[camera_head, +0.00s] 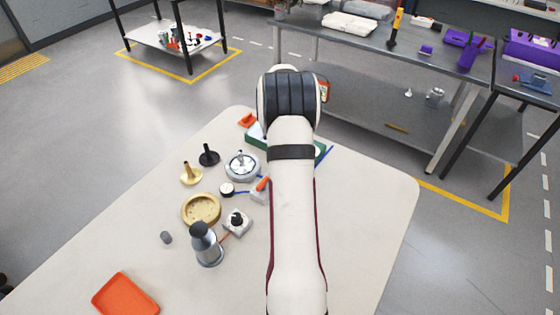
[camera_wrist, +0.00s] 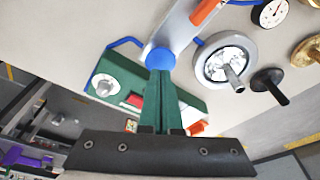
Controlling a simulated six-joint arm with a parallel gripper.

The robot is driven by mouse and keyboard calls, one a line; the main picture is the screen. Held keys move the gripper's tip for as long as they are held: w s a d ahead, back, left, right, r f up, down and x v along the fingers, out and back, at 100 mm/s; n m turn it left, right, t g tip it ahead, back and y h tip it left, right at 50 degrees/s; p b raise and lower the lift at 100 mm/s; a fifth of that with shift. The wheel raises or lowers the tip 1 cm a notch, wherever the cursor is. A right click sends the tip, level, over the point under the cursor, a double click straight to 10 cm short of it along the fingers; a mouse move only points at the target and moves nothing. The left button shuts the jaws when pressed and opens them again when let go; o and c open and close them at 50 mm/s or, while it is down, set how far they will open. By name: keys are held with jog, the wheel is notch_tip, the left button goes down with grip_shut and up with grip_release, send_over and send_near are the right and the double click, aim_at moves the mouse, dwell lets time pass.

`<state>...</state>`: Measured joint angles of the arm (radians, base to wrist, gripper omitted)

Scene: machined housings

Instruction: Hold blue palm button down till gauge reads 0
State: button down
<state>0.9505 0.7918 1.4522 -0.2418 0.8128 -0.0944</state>
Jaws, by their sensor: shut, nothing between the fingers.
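The blue palm button (camera_wrist: 160,61) is a round dome at the end of a light grey block (camera_wrist: 188,28) in the wrist view. My gripper (camera_wrist: 160,72) is shut and empty, its green fingers together with their tips right at the button. The tips overlap its near edge; I cannot tell whether they touch it or how far it is pressed. In the head view my arm hides the button and gripper. The gauge (camera_wrist: 270,13) is a small white dial with a dark rim, also seen in the head view (camera_head: 227,189). Its reading is too small to make out.
An orange lever (camera_wrist: 205,12) stands on the grey block. A round metal housing (camera_wrist: 225,62) with a spindle is right of the fingers, and a green box (camera_wrist: 120,82) with a knob is left. A grey-topped bottle (camera_head: 206,245) and orange tray (camera_head: 125,294) stand nearer on the table.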

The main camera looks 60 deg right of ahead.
jog(key=shift+x, duration=1.15)
jog(key=shift+s+a, duration=0.15)
jog(key=shift+a, duration=0.1)
dwell(0.5)
jog(key=shift+w+d+v, duration=0.1)
jog(key=shift+d+v, duration=0.05)
jog(key=shift+v, duration=0.7)
jog(key=shift+w+d+v, duration=0.1)
jog(key=shift+d+v, duration=0.05)
jog(key=shift+v, duration=0.7)
jog(key=shift+w+d+v, duration=0.1)
jog(key=shift+d+v, duration=0.05)
jog(key=shift+v, duration=0.7)
jog(key=shift+r, duration=0.15)
